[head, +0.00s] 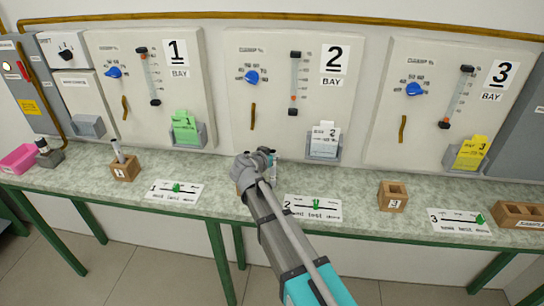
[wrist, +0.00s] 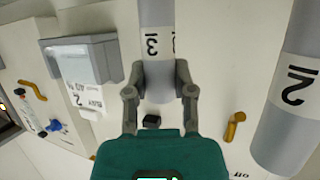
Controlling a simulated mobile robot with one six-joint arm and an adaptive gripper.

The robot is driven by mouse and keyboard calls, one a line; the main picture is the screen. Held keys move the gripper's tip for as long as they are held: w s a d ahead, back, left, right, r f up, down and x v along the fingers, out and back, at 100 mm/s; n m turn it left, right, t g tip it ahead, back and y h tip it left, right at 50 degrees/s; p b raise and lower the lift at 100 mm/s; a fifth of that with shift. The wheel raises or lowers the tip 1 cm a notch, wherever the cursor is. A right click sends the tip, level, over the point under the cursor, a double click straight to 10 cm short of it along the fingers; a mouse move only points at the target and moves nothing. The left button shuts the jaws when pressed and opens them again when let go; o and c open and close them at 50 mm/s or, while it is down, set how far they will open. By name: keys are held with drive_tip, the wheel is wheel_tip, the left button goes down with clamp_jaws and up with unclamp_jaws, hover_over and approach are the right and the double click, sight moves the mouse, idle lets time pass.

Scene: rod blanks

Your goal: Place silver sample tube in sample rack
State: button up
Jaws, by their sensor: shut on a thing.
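My gripper (wrist: 160,85) is shut on a silver-grey tube (wrist: 156,20) with a white band marked 3, seen in the wrist view. Another grey tube (wrist: 289,95), banded 2, stands apart on the right of that view. In the head view my gripper (head: 265,158) is above the bench in front of bay 2; it hides most of the held tube, whose lower end I cannot make out. The sample rack (head: 518,223) is a brown wooden block with holes at the right edge, partly cut off by the frame.
Wooden block 1 (head: 125,172) holds a tube (head: 117,150). Wooden block 3 (head: 392,203) has no tube showing. Flat cards (head: 174,193) lie along the bench front, and card holders (head: 323,155) are fixed to the bay panels. A pink bin (head: 18,159) is far left.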

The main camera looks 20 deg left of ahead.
drive_tip(key=shift+f, duration=0.15)
drive_tip(key=o, duration=0.9)
drive_tip(key=shift+r, duration=0.2)
drive_tip(key=p+v, duration=0.4)
drive_tip(key=v, duration=0.8)
drive_tip(key=shift+p, duration=0.35)
